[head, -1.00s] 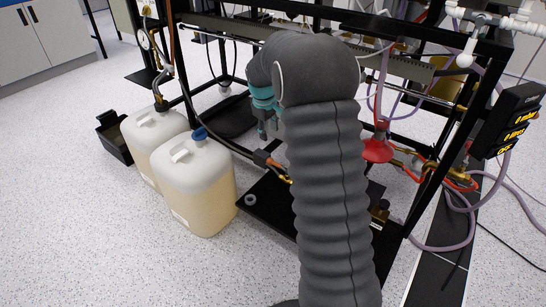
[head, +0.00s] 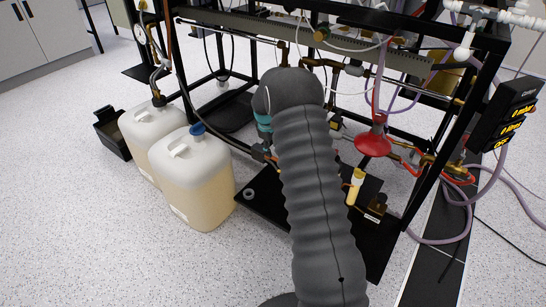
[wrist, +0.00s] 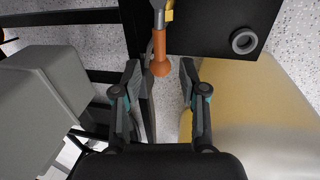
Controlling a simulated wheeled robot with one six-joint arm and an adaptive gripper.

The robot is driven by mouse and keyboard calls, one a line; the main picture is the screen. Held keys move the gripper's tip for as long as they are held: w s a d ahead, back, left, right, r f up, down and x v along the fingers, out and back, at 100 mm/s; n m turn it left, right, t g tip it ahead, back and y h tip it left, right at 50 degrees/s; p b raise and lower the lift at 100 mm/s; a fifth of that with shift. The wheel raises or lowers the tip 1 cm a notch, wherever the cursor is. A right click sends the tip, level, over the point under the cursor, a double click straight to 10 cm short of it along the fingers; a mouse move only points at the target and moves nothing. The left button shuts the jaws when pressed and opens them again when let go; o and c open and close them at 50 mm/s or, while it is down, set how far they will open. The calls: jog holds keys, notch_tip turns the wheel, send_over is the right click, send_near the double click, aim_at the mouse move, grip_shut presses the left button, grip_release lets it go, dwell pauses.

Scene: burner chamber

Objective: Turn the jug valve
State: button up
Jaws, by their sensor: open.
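The jug valve (wrist: 160,68) shows in the wrist view as an orange, tapered handle on a metal stem, by the edge of a black plate. In the head view the arm hides most of it. My gripper (wrist: 160,75) is open, with one finger to the left of the orange handle and one to the right in the picture; gaps show on both sides. I cannot tell how far the fingertips are from it in depth. In the head view the arm hides the fingers. The front jug (head: 195,185), pale with a blue cap, stands left of the plate; its yellowish side fills the right of the wrist view.
A second jug (head: 150,135) stands behind the first, beside a black bin (head: 112,135). A black frame with pipes and hoses rises behind my arm. A grey ring (wrist: 243,41) lies on the black plate (wrist: 200,38). A red funnel-shaped part (head: 373,144) stands to the right. Open floor lies in front.

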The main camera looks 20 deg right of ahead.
aim_at(274, 158)
jog(key=shift+w+d+f, duration=0.1)
jog(key=shift+d+f, duration=0.05)
jog(key=shift+f, duration=0.65)
jog(key=shift+w+d+f, duration=0.1)
jog(key=shift+f, duration=0.75)
jog(key=shift+w+d+f, duration=0.1)
jog(key=shift+d+f, duration=0.05)
jog(key=shift+f, duration=0.65)
grip_shut()
jog(key=shift+a, duration=0.1)
